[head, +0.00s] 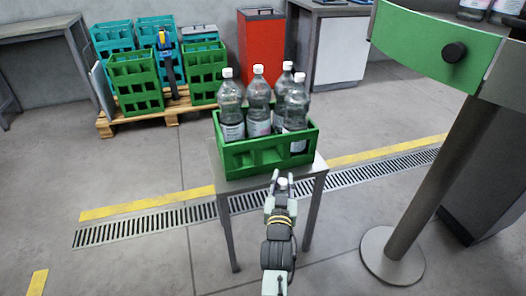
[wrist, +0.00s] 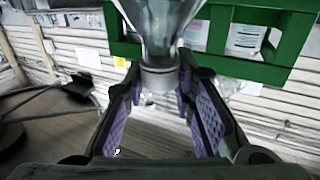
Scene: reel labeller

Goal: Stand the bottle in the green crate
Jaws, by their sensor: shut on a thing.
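The green crate (head: 265,155) stands on a small grey table, with several clear bottles with white caps and labels upright in it. My gripper (head: 279,184) is in front of the crate's near side, close to the table's front edge. It is shut on a clear bottle by its neck and cap; the white cap (head: 283,183) shows between the fingers. In the wrist view the held bottle (wrist: 163,35) widens away from the fingers, and the crate (wrist: 270,60) shows behind it. In the head view its body is hidden by my gripper and arm.
The small table (head: 318,168) has little free top around the crate. A green-fronted machine part (head: 437,48) on a round-based post (head: 393,255) stands at the right. Stacked crates (head: 137,82) on a pallet and a red bin (head: 262,48) are at the back.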

